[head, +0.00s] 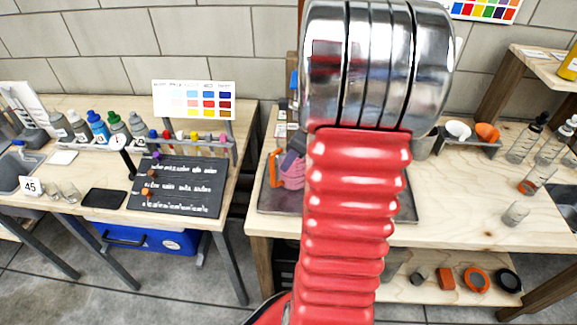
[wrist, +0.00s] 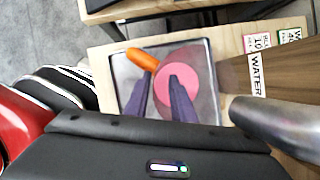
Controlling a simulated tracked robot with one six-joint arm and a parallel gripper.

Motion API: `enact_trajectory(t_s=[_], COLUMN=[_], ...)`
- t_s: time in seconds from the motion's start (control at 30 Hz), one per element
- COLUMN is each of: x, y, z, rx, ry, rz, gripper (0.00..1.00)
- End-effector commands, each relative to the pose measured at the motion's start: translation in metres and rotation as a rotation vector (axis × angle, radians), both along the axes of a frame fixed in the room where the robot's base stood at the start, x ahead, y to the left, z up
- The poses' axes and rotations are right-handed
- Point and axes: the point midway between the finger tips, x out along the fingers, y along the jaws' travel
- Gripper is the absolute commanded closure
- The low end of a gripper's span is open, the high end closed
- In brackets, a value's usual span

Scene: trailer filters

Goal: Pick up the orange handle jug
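The jug (wrist: 192,78) is pink and round from above, with an orange handle (wrist: 142,60) pointing to the upper left in the wrist view. It sits on a metal tray (wrist: 203,50). In the head view, the pink jug (head: 291,178) and its orange handle (head: 274,169) show just left of my red arm, which hides part of them. My gripper (wrist: 161,82) has two purple fingers, spread apart with nothing visibly held. The right finger overlaps the pink jug in the wrist view; the left finger's tip is just below the handle. I cannot tell whether either touches.
A metal cylinder (wrist: 275,125) and a WATER label (wrist: 257,75) are at the right in the wrist view. Glass bottles (head: 527,140) and funnels stand on the right bench. The left bench holds a bottle rack (head: 110,143) and a black board (head: 180,187). A gap separates the benches.

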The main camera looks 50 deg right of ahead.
Motion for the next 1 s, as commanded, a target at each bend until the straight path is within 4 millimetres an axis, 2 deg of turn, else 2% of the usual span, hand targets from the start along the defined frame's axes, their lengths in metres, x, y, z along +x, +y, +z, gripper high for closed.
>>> enact_trajectory(t_s=[0.1,0.23,0.77,1.0], x=[0.006,0.010,0.011,0.011], y=[0.004,0.005,0.005,0.005], z=[-0.016,-0.026,-0.027,-0.026], rx=[0.004,0.001,0.001,0.001], ry=[0.003,0.002,0.000,0.000], rz=[0.001,0.001,0.000,0.001], gripper=[0.77,0.77,0.77,0.92])
